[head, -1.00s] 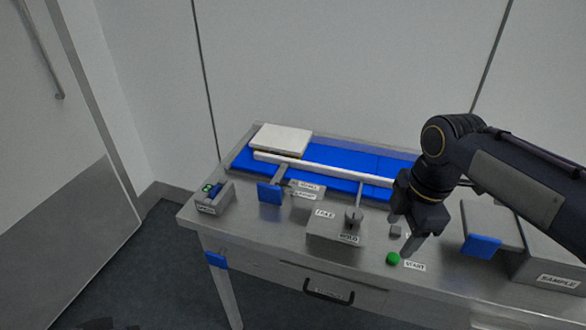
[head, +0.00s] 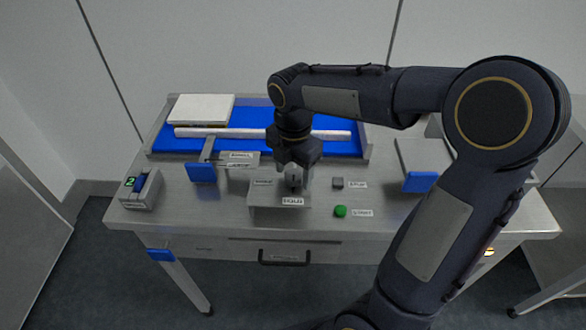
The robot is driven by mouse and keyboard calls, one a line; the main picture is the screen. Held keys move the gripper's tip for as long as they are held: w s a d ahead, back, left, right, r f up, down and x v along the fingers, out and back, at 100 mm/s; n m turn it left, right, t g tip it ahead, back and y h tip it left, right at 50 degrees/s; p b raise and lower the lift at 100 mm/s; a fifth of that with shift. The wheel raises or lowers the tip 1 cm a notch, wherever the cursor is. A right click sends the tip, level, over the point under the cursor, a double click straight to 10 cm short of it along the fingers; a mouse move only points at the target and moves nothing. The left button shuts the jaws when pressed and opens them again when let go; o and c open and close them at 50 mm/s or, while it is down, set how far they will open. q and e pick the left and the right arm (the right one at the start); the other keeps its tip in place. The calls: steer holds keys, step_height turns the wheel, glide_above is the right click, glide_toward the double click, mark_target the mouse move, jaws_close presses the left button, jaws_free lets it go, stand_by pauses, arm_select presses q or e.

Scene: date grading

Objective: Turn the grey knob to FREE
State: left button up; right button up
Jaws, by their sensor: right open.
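The grey knob (head: 294,185) stands on a small metal box (head: 265,200) on the steel table. A label reading HOLD is on the box's front, and a second label, too blurred to read surely, is on its upper left. My right gripper (head: 295,178) is pointing down over the knob with its jaws open, the fingers around or just above it. The gripper hides much of the knob, so I cannot tell its pointer's direction or whether the fingers touch it. My left gripper is out of view.
A green START button (head: 340,211) and a grey block-like button (head: 337,183) are right of the box. A blue belt (head: 180,144) with a white rail (head: 250,132) lies behind. A counter (head: 140,190) showing 2 is at the left; a blue-flapped tray (head: 420,182) is at the right.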

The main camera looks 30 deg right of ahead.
steer(key=shift+c, duration=0.4)
steer(key=c, duration=0.9)
steer(key=shift+m, duration=0.4)
steer(key=m+p, duration=0.1)
steer(key=m, duration=0.2)
steer(key=shift+m, duration=0.3)
steer(key=m, duration=0.4)
steer(key=shift+w+m, duration=0.1)
steer(key=shift+m, duration=0.2)
steer(key=m+p, duration=0.1)
steer(key=m, duration=0.7)
steer(key=shift+m, duration=0.5)
